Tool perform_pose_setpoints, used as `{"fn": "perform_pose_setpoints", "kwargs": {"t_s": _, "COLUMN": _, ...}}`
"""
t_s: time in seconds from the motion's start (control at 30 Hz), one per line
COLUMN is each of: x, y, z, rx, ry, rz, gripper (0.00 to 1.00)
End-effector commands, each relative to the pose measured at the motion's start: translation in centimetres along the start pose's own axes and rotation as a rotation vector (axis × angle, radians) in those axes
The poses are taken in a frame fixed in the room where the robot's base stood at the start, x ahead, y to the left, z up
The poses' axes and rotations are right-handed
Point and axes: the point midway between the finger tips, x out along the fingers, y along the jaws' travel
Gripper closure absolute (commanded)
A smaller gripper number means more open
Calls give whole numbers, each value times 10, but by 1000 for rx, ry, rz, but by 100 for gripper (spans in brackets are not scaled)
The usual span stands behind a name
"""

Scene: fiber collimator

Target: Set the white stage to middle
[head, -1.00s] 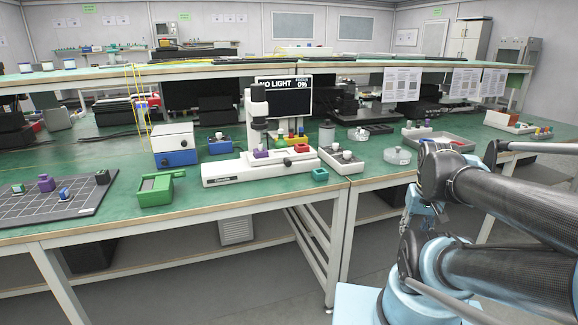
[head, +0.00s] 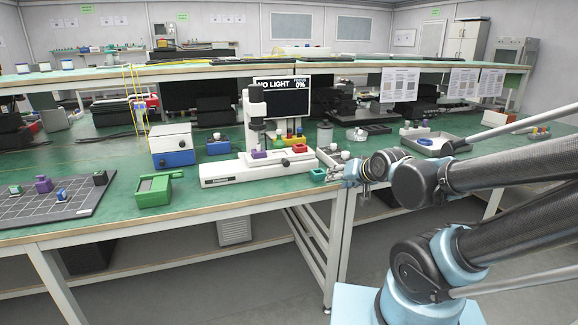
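The white stage (head: 222,175) is a long low white base on the green bench, with a white column (head: 254,115) rising from it. A purple block (head: 259,154) and a red block (head: 299,148) sit on it, with a dark knob on its front face. The screen (head: 290,96) behind it reads "NO LIGHT" and "FOCUS 0%". My gripper (head: 338,176) is at the end of my arm, right of the stage and apart from it, by a small green open box. It is too small to tell whether its fingers are open.
A green box (head: 155,190) stands left of the stage, and a white-and-blue box (head: 173,146) behind it. A dark grid board (head: 40,205) with small coloured blocks lies at far left. A grey tray (head: 437,143) lies at the back right. The bench's front edge runs close before the stage.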

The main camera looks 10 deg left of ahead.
Motion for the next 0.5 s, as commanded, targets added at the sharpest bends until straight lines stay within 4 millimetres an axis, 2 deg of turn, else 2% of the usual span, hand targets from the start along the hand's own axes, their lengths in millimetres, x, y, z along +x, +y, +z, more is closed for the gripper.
{"fn": "perform_pose_setpoints", "kwargs": {"t_s": 0.03, "x": 3, "y": -18, "z": -3, "rx": 5, "ry": 26, "rz": -51, "gripper": 57}}
{"fn": "perform_pose_setpoints", "kwargs": {"t_s": 0.2, "x": 6, "y": -61, "z": -12, "rx": 44, "ry": 97, "rz": -178, "gripper": 57}}
{"fn": "perform_pose_setpoints", "kwargs": {"t_s": 0.3, "x": 6, "y": -76, "z": -14, "rx": 59, "ry": 120, "rz": -223, "gripper": 57}}
{"fn": "perform_pose_setpoints", "kwargs": {"t_s": 0.5, "x": 6, "y": -85, "z": -17, "rx": 71, "ry": 135, "rz": -252, "gripper": 57}}
